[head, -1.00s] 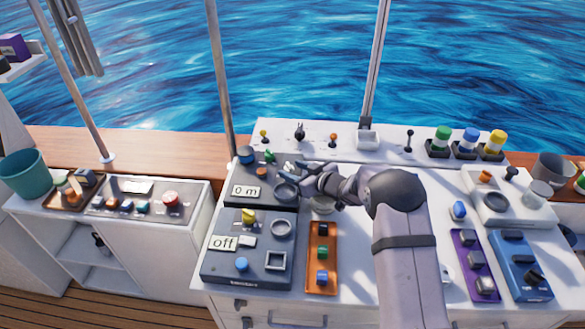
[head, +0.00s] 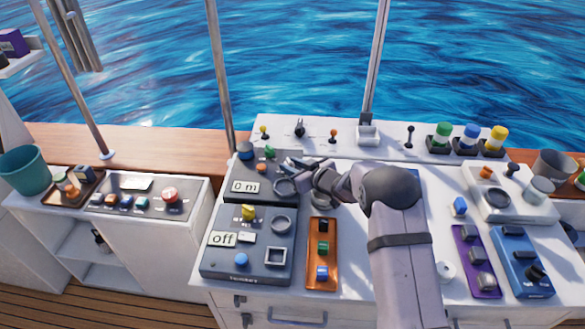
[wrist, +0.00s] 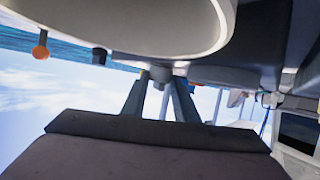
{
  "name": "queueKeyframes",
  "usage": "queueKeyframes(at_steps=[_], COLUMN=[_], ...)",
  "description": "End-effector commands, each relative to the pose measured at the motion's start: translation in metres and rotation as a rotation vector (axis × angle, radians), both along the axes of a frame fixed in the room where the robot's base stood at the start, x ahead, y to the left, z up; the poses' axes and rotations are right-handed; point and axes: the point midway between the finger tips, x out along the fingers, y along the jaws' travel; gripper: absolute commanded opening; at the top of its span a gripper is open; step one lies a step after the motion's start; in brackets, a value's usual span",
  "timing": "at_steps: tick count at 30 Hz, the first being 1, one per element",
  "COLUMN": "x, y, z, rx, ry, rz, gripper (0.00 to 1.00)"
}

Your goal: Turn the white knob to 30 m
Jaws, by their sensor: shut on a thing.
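The dark upper-left panel (head: 262,196) on the white console carries a display (head: 245,187) that reads "0 m". My gripper (head: 287,163) reaches in from the right over the back right part of this panel. Its fingers are shut on a small pale knob, which they mostly hide in the head view. In the wrist view the two fingers stand either side of a small greyish-white knob (wrist: 160,74). The knob's pointer or marks cannot be made out.
A grey ring (head: 285,187) sits just in front of my gripper. A blue knob (head: 245,151) and a green switch (head: 269,153) stand close on its left. A second dark panel reading "off" (head: 222,239) lies in front. An orange panel (head: 322,262) is beside it.

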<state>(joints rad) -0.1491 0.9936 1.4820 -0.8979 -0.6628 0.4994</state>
Motion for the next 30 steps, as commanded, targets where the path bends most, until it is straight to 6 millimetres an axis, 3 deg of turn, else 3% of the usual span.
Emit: queueKeyframes(at_steps=[18, 30], x=[0.0022, -0.001], y=[0.0029, 0.0041], z=[0.0005, 0.0054], rx=[0.001, 0.007], ry=[-0.022, -0.012], rz=[-0.263, -0.329], gripper=[0.05, 0.04])
